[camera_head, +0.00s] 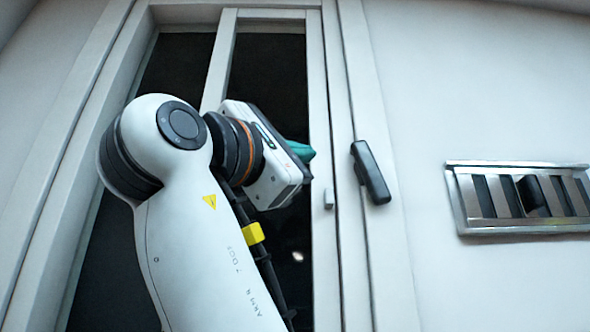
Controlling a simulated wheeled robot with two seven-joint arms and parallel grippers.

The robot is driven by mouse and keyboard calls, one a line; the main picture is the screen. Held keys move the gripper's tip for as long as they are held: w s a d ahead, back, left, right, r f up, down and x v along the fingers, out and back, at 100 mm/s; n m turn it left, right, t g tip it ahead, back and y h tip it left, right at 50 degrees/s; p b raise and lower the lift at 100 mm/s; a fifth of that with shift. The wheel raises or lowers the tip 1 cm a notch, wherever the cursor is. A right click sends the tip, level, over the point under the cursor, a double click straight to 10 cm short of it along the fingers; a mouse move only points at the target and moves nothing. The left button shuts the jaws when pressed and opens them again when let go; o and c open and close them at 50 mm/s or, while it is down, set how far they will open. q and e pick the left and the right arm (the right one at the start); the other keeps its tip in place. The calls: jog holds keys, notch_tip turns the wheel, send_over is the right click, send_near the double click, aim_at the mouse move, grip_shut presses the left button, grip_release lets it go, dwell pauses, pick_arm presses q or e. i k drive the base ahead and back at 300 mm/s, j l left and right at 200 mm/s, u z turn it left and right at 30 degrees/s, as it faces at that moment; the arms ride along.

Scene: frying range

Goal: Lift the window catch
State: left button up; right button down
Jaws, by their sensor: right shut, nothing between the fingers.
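A window with white frames and dark panes fills the middle of the head view. A black elongated catch or handle (371,172) sits on the white upright frame right of the panes, slightly tilted. My right gripper (307,153), with teal fingers, is shut and empty. In the picture it lies left of the black piece and above the grey tab, apart from both. Its housing hides part of the sash. My left gripper is out of view.
A metal slatted vent (462,203) is set in the white wall at the right. The wall between the window frame and the vent is bare. My right arm covers much of the window's lower left.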

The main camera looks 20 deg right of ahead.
aim_at(368, 172)
jog(key=k+j, duration=0.2)
jog(key=k, duration=0.3)
jog(key=k+j, duration=0.25)
jog(key=k, duration=0.2)
